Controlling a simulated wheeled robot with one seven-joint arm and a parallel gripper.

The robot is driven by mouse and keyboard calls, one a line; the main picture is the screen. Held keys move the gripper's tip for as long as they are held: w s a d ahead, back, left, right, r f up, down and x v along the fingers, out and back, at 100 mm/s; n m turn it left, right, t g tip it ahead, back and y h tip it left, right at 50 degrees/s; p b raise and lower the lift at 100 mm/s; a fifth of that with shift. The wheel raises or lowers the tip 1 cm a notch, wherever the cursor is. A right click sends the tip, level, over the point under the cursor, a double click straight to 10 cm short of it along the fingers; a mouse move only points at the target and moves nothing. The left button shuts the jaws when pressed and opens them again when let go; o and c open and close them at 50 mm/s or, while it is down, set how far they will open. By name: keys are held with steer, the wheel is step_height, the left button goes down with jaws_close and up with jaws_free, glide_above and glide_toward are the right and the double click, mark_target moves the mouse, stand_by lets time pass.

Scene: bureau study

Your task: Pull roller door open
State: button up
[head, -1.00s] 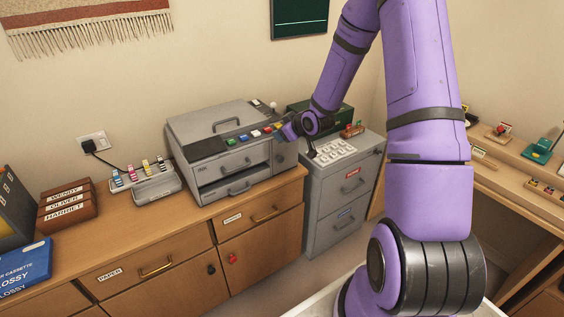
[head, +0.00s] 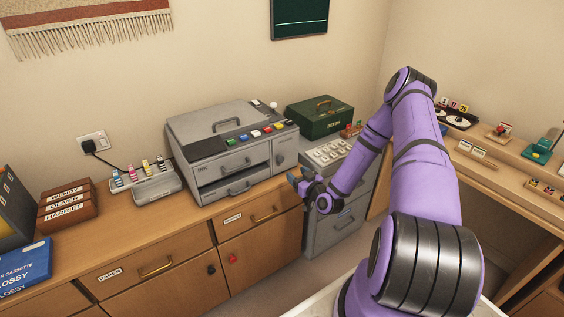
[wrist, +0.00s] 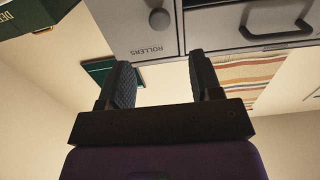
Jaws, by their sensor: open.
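The grey printer (head: 240,150) stands on the wooden cabinet with its roller door (head: 287,146) at the right end of its front. The door looks closed. In the wrist view, which is upside down, the roller door (wrist: 130,18) carries the word ROLLERS and a round grey knob (wrist: 159,19). My gripper (head: 296,182) is in front of the printer's right end, lower than the door. In the wrist view my gripper (wrist: 163,72) is open and empty, its two dark fingers apart and pointing toward the door. The knob is not between the fingers.
A drawer handle (wrist: 276,28) is beside the door. Coloured buttons (head: 266,130) line the printer's top edge. A grey filing cabinet (head: 323,230) and a green box (head: 320,116) stand right of the printer. Below are wooden drawers with a brass handle (head: 265,215).

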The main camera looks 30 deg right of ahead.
mark_target(282, 160)
steer(key=w, duration=1)
steer(key=shift+w+a, duration=0.15)
steer(key=shift+w, duration=0.2)
